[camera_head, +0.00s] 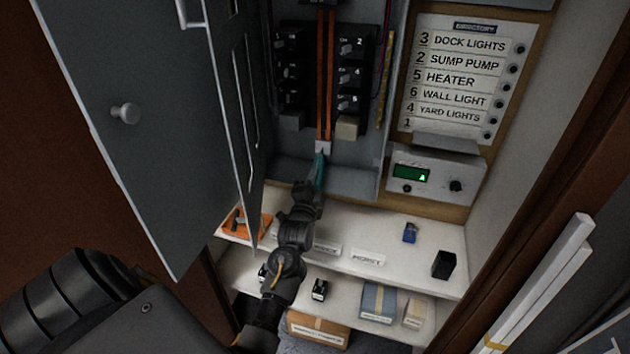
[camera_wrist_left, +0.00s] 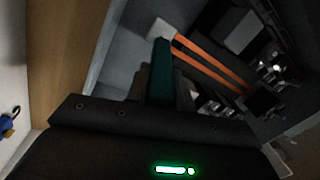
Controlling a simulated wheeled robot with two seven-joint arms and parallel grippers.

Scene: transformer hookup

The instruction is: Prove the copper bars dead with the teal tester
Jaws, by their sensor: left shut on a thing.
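The two copper bars (camera_head: 326,85) run upright side by side in the middle of the open grey panel, between two columns of black breakers. They also show as orange strips in the left wrist view (camera_wrist_left: 212,60). My left gripper (camera_head: 313,187) is shut on the teal tester (camera_head: 319,170), which points up toward the pale block at the bars' lower end. In the left wrist view the tester (camera_wrist_left: 161,72) stands up from the jaws, its tip close to the pale block (camera_wrist_left: 160,31). I cannot tell whether it touches. My right gripper is not in view.
The open panel door (camera_head: 238,100) stands left of my arm. A white shelf (camera_head: 410,270) below holds an orange tray (camera_head: 239,222), a blue padlock (camera_head: 410,233) and a black cup (camera_head: 443,265). A grey box with a green display (camera_head: 411,174) is at the right.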

